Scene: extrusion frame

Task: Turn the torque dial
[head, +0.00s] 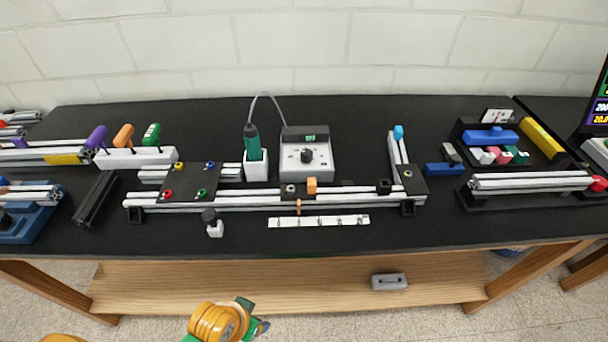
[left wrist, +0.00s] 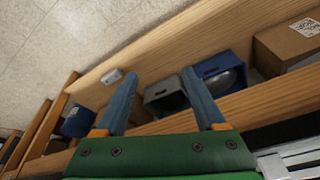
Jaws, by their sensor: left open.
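The dial I take for the torque dial is a dark round knob (head: 307,156) on the front of a grey-white control box (head: 320,172) at the back middle of the bench. The box has a small green display above the knob. My left gripper (left wrist: 159,76) is open, with two blue fingers apart and nothing between them. In the head view it is partly visible (head: 262,327) at the bottom, in front of the bench and well away from the box. The dial is not in the left wrist view. My right gripper is not in view.
A green-and-black screwdriver (head: 252,143) stands in a white holder left of the box, with a grey cable looping above. An extrusion frame (head: 235,204) lies across the bench in front of the box. The lower shelf (head: 280,290) holds a grey item (head: 389,282).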

